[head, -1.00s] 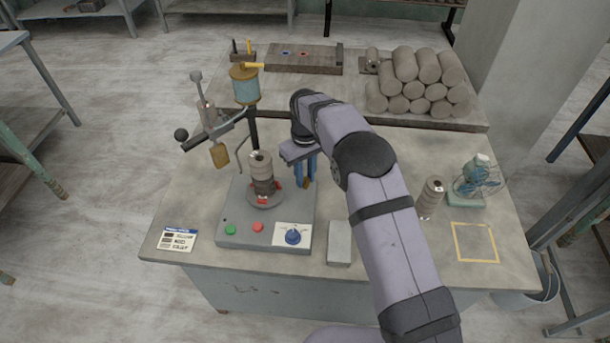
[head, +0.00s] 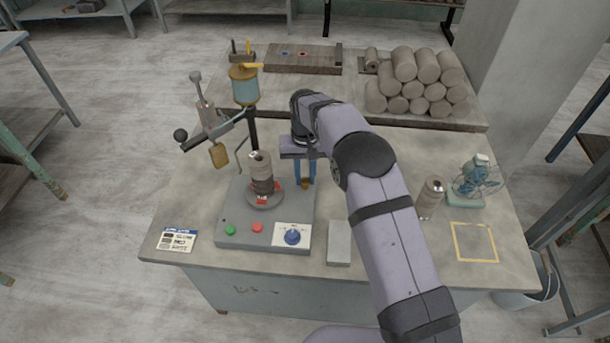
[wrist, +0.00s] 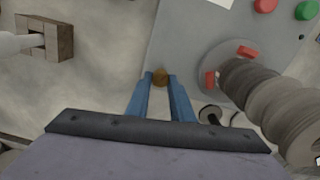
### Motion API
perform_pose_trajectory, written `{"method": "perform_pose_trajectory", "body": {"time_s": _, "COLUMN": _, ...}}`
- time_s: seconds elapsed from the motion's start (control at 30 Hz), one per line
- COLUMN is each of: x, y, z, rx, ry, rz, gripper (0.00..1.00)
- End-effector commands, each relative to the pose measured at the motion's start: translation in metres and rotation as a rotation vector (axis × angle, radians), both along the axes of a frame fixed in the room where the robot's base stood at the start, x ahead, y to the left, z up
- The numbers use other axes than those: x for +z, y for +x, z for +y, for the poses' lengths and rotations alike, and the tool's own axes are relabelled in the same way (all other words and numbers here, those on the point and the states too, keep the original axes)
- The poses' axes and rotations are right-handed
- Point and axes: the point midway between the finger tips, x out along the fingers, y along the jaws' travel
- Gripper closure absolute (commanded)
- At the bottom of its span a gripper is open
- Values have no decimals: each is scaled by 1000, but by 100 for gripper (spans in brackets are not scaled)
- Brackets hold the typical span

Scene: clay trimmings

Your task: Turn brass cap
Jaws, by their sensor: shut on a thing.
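The small brass cap (head: 305,185) sits low at the right side of the grey machine base. In the wrist view the cap (wrist: 160,77) shows between the blue fingertips. My gripper (head: 305,178) points down, with its two blue fingers shut on the cap; it also shows in the wrist view (wrist: 160,86). What lies under the cap is hidden.
A ribbed clay piece (head: 261,172) stands on the round wheel with red pads, just left of my gripper. Clay rolls (head: 413,83) are stacked at back right.

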Motion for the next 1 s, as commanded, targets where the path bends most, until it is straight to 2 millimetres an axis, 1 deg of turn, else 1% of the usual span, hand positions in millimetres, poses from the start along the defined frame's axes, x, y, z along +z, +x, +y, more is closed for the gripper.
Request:
{"method": "perform_pose_trajectory", "body": {"time_s": 0.27, "x": 2, "y": 1, "z": 0, "rx": 0, "ry": 2, "rz": -5, "gripper": 100}}
{"method": "perform_pose_trajectory", "body": {"time_s": 0.3, "x": 2, "y": 1, "z": 0, "rx": 1, "ry": 2, "rz": -5, "gripper": 72}}
{"method": "perform_pose_trajectory", "body": {"time_s": 0.33, "x": 2, "y": 1, "z": 0, "rx": 1, "ry": 2, "rz": -5, "gripper": 65}}
{"method": "perform_pose_trajectory", "body": {"time_s": 0.37, "x": 2, "y": 1, "z": 0, "rx": 1, "ry": 2, "rz": -5, "gripper": 61}}
{"method": "perform_pose_trajectory", "body": {"time_s": 0.73, "x": 3, "y": 1, "z": 0, "rx": 1, "ry": 0, "rz": -3, "gripper": 61}}
{"method": "perform_pose_trajectory", "body": {"time_s": 0.87, "x": 13, "y": 1, "z": 1, "rx": 1, "ry": 2, "rz": -5, "gripper": 61}}
{"method": "perform_pose_trajectory", "body": {"time_s": 1.0, "x": 31, "y": 1, "z": 0, "rx": 1, "ry": 2, "rz": -5, "gripper": 61}}
